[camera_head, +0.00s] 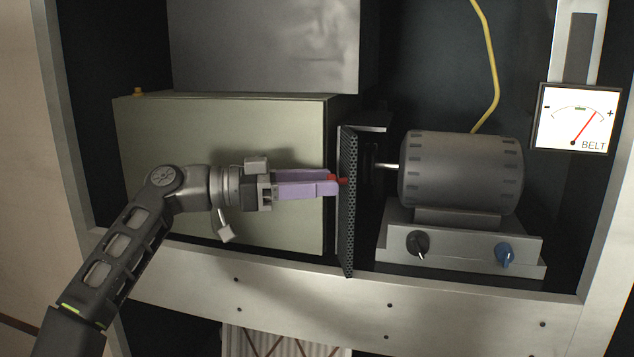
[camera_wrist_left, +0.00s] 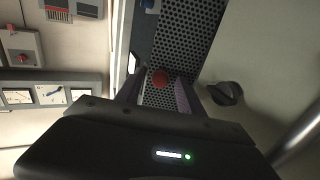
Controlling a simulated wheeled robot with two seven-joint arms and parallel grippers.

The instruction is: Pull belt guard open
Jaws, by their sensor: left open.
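The belt guard (camera_head: 349,215) is a dark perforated panel standing upright between the beige box and the motor. Its perforated face also shows in the left wrist view (camera_wrist_left: 185,45). A red knob (camera_head: 343,181) sits on the guard's left side; it also shows in the left wrist view (camera_wrist_left: 158,78). My left gripper (camera_head: 335,182) has purple fingers pointing right, with tips at the red knob. In the left wrist view the open fingers lie on either side of the knob; I cannot tell whether they touch it. My right gripper is not in view.
A grey motor (camera_head: 460,172) on a base with a black knob (camera_head: 418,243) and a blue knob (camera_head: 505,255) stands right of the guard. A beige box (camera_head: 220,130) is behind my left arm. The rack's front rail (camera_head: 330,292) runs below. A BELT meter (camera_head: 577,117) hangs at upper right.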

